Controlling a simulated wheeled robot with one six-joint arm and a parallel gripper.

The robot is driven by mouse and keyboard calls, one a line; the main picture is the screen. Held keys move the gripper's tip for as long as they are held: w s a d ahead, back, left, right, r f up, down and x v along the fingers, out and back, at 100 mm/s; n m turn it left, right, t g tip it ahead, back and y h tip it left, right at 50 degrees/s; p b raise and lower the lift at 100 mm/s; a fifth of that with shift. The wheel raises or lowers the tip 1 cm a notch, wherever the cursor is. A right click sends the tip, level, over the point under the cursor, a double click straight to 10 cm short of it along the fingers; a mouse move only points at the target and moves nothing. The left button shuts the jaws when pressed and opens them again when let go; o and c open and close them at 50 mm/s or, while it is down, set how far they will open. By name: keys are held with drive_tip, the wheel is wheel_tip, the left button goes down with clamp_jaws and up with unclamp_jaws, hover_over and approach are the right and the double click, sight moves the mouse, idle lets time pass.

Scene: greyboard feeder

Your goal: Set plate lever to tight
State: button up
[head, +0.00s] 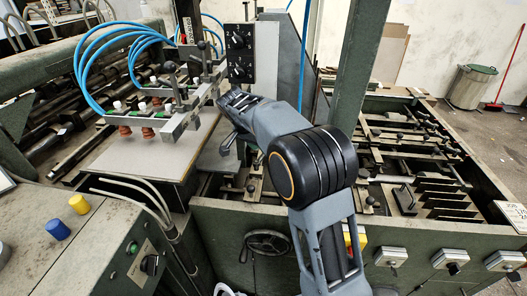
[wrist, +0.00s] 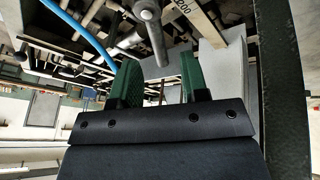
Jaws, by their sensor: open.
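In the wrist view my gripper (wrist: 162,75) is open, with its two green fingers apart. A grey metal rod with a rounded end (wrist: 150,22) stands just beyond and between the fingertips; it may be the plate lever, but I cannot be sure. Nothing is clearly held. In the head view my gripper (head: 230,115) is near the suction bar, partly hidden by my arm. Black-knobbed levers (head: 171,68) stand on the bar to its left. No tight marking is readable.
Blue hoses (head: 122,38) loop over the suction cups (head: 125,130) and the greyboard stack (head: 150,160). A black control box with knobs (head: 239,55) and a green post (head: 358,55) stand close to my arm. A handwheel (head: 267,246) is on the front panel.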

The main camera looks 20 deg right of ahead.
sight(262, 158)
drive_tip(key=shift+x, duration=1.75)
drive_tip(key=shift+a, duration=0.1)
clamp_jaws()
